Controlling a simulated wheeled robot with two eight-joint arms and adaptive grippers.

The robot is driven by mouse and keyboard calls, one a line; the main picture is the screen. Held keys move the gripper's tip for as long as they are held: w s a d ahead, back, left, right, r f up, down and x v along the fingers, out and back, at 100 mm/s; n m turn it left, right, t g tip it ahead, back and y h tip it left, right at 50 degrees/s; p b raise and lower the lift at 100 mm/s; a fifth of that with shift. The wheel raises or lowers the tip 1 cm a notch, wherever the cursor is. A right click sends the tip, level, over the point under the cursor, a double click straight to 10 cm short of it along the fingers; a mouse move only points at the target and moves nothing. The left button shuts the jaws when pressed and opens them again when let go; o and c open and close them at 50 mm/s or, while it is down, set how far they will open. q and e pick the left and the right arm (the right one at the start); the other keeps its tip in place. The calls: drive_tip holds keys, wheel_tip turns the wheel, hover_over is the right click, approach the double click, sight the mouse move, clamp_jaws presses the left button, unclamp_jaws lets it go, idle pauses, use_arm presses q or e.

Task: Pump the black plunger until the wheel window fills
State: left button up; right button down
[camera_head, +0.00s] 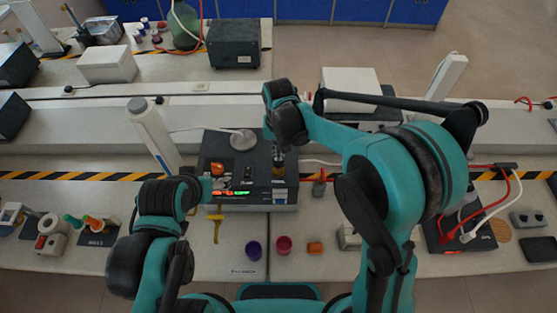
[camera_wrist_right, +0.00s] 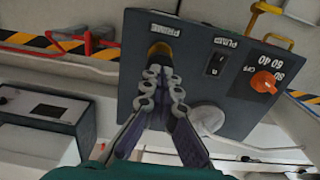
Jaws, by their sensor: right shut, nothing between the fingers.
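The dark pump box (camera_head: 225,150) stands on the bench, with an orange knob, lit red and green marks on its front edge and a pale round disc (camera_head: 243,139) on top. The disc also shows in the right wrist view (camera_wrist_right: 207,119); whether it is the wheel window I cannot tell. My right gripper (camera_head: 279,158) points down at the box's right side. In the right wrist view its fingers (camera_wrist_right: 161,75) are shut and empty, beside a yellow-rimmed spot near the PRIME label. The black plunger is not clearly visible, perhaps behind the fingers. My left arm reaches the box's left side; its gripper cannot be made out.
A white upright column (camera_head: 153,135) stands at left. Cabled gear (camera_head: 466,230) lies at right.

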drive_tip(key=shift+f+b, duration=1.4)
drive_tip(key=shift+f, duration=0.4)
drive_tip(key=shift+r, duration=0.2)
drive_tip(key=shift+r+p, duration=1.3)
drive_tip(key=shift+r, duration=0.6)
drive_tip(key=shift+f, duration=0.2)
